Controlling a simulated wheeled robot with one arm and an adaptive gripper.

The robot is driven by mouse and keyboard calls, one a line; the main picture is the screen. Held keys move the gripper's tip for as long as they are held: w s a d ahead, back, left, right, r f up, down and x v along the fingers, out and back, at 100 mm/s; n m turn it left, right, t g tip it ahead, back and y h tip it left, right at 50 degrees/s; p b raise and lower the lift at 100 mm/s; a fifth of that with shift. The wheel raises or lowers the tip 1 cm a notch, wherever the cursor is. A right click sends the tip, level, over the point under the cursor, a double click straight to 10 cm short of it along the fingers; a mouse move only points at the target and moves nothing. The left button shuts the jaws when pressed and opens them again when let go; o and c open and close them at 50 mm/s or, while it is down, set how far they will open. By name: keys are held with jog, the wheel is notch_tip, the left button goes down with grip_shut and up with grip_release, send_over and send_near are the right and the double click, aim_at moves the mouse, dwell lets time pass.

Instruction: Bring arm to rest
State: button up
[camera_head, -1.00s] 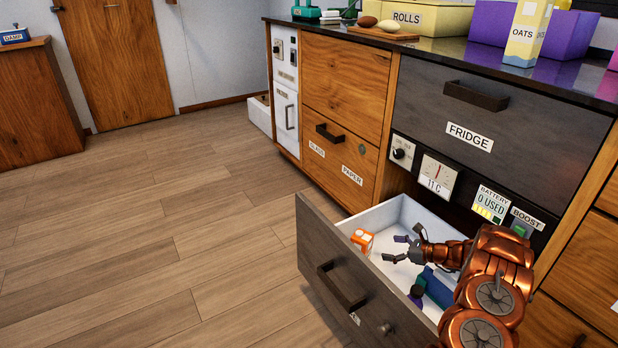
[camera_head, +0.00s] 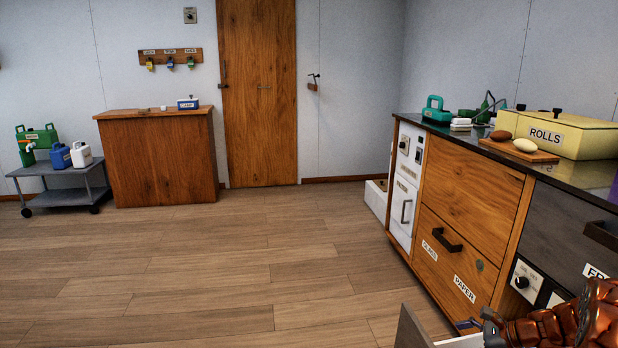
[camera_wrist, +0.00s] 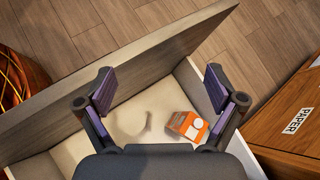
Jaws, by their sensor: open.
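My gripper (camera_wrist: 160,92) is open in the wrist view, its two purple-padded fingers apart with nothing between them. It is above the open drawer (camera_wrist: 110,80), which has a grey front and a white inside. An orange and white carton (camera_wrist: 187,125) lies in the drawer, beyond the fingers and apart from them. A pale curved thing (camera_wrist: 145,125) shows beside it, too faint to name. In the head view my copper arm is at the bottom right corner, and the drawer's edge (camera_head: 412,328) shows there; most of the drawer is out of frame.
The wooden GLASS and PAPER front (camera_head: 450,250) stands beside the drawer. The counter (camera_head: 440,128) holds a yellow ROLLS box (camera_head: 570,135) and a board with two egg-shaped things. Open wooden floor (camera_head: 200,270) spreads to the left, with a cabinet (camera_head: 158,160) and a cart (camera_head: 60,172) at the back.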

jog(key=s+a+r+n+g+h+p, duration=0.1)
jog(key=s+a+r+n+g+p, duration=0.1)
jog(key=s+a+r+n+p, duration=0.45)
jog(key=s+a+r+n+g+h+p, duration=0.15)
jog(key=s+a+r, duration=0.25)
jog(key=a+r, duration=0.55)
jog(key=s+a+r+n+g+p, duration=0.3)
jog(key=s+a+r+p, duration=0.2)
jog(key=r, duration=0.7)
jog(key=s+a+r+n+h+p, duration=0.1)
jog(key=s+r+n+h+p, duration=0.2)
jog(key=s, duration=0.9)
jog(key=s+a+r+n+g+h+p, duration=0.1)
jog(key=s+r+n+h+p, duration=0.2)
jog(key=s+r+n+p, duration=0.4)
jog(key=s+r+p, duration=0.4)
jog(key=s+r, duration=0.1)
jog(key=r, duration=0.3)
jog(key=shift+a+r+n+p, duration=0.2)
jog(key=shift+n+p, duration=0.1)
jog(key=shift+p, duration=0.1)
